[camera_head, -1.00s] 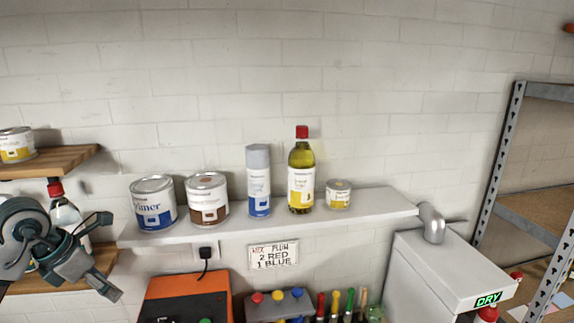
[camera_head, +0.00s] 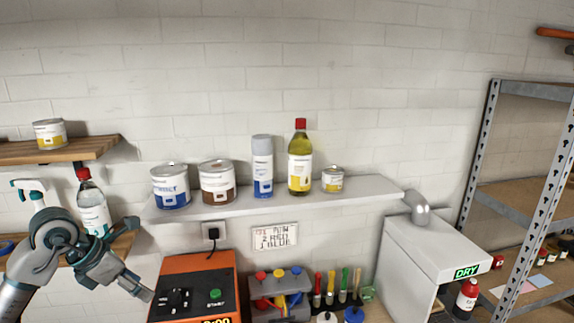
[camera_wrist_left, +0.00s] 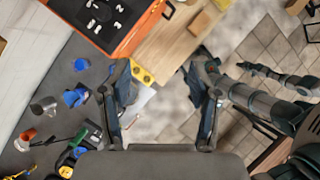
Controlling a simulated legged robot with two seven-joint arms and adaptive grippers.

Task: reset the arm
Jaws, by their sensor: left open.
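My left arm comes in from the left in the camera_head view. Its gripper (camera_head: 146,292) hangs low in front of the wall, at the left side of the orange machine (camera_head: 199,264) in the picture. In the left wrist view, the two fingers of the left gripper (camera_wrist_left: 158,66) stand well apart with nothing between them. Below them show a wooden bench top (camera_wrist_left: 172,48) and the floor. My right gripper does not show in the camera_head view.
A white shelf (camera_head: 280,206) holds cans, a spray can (camera_head: 262,166) and a yellow oil bottle (camera_head: 300,160). A white DRY box (camera_head: 432,258) and metal rack (camera_head: 478,160) are at right. A grey mat (camera_wrist_left: 75,62) carries scattered items.

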